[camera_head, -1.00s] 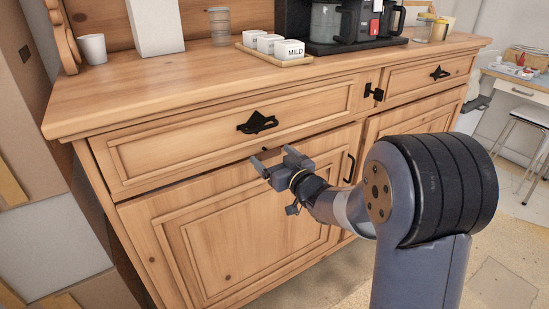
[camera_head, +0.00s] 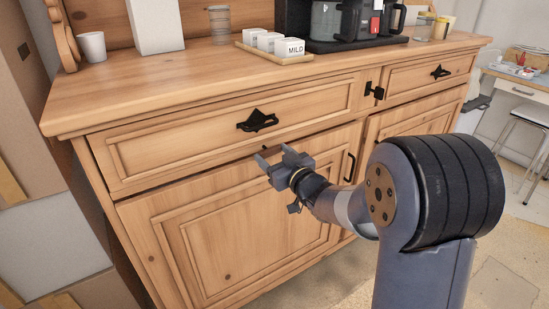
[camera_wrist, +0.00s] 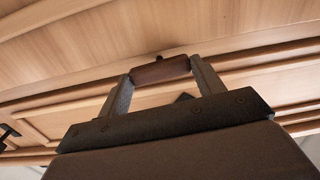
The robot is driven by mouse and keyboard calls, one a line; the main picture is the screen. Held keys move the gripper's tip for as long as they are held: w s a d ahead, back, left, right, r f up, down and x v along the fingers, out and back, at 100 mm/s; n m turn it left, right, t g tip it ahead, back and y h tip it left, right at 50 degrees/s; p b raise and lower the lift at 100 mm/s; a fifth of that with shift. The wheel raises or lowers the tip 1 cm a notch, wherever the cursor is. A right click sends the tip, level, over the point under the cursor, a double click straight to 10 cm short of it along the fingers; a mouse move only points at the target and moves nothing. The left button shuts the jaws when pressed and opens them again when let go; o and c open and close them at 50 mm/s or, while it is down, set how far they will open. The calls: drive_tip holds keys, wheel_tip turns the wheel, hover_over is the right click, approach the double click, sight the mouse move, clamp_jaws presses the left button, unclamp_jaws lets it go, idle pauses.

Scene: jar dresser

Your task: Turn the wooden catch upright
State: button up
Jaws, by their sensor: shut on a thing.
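The wooden catch (camera_wrist: 160,70) is a short dark brown bar on the dresser front. In the wrist view it lies across the gap between my fingers, slightly tilted, with a finger at each end. A small dark knob or pin shows just beyond its middle. My gripper (camera_head: 274,155) is shut on the catch, just below the left drawer; it also fills the lower wrist view (camera_wrist: 162,80). In the head view the catch cannot be made out clearly at the fingers.
The left drawer (camera_head: 200,142) with a black handle (camera_head: 257,121) is above my gripper. The cabinet door (camera_head: 240,240) is behind and below it. A black latch (camera_head: 374,91) sits between the drawers. Cups, a tray (camera_head: 270,55) and a coffee maker (camera_head: 345,25) stand on top.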

drive_tip(key=n+b, duration=0.3)
drive_tip(key=shift+f+n+b, duration=0.25)
drive_tip(key=shift+n+b, duration=0.15)
drive_tip(key=n+b, duration=0.3)
drive_tip(key=n, duration=0.1)
drive_tip(key=shift+n+b, duration=0.3)
drive_tip(key=shift+b, duration=0.1)
drive_tip(key=n+b, duration=0.3)
drive_tip(key=n, duration=0.1)
drive_tip(key=shift+s+n, duration=0.1)
drive_tip(key=shift+n, duration=0.2)
drive_tip(key=shift+a+n+b, duration=0.1)
drive_tip(key=shift+n+b, duration=1.3)
drive_tip(key=shift+n, duration=0.7)
drive_tip(key=o, duration=1)
drive_tip(key=shift+r, duration=0.1)
